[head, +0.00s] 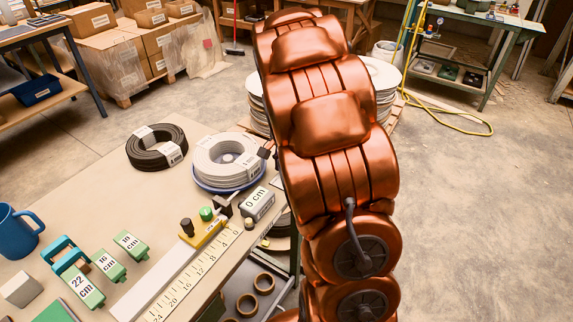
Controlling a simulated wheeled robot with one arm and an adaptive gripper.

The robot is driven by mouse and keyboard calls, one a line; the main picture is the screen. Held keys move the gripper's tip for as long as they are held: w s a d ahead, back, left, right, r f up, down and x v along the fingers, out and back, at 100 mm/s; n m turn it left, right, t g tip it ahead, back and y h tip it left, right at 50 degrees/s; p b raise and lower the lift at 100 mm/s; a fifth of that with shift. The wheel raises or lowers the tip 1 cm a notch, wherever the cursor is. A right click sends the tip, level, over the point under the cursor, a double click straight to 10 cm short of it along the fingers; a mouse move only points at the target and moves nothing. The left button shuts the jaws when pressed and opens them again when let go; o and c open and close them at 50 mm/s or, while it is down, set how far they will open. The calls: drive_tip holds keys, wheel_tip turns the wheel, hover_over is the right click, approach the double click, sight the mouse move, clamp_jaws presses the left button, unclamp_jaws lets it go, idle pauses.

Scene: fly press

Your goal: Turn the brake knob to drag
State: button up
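I cannot pick out a part marked as the brake knob or read any drag mark. On the table, a white cable coil (228,160) sits on a blue round base (205,187). A small dark part (265,153) shows at the coil's right, close to my arm's edge; I cannot tell what it is. A yellow block (203,232) by the ruler carries a black knob (187,226). A green knob (206,213) is just beside it. My copper arm fills the middle and hides what is behind it. My gripper is not seen.
The table (110,200) also holds a black coil (157,147), a ruler (195,278), a "0 cm" block (258,204), green length blocks (111,266) and a blue mug (18,232). White reels (383,80) stand behind my arm.

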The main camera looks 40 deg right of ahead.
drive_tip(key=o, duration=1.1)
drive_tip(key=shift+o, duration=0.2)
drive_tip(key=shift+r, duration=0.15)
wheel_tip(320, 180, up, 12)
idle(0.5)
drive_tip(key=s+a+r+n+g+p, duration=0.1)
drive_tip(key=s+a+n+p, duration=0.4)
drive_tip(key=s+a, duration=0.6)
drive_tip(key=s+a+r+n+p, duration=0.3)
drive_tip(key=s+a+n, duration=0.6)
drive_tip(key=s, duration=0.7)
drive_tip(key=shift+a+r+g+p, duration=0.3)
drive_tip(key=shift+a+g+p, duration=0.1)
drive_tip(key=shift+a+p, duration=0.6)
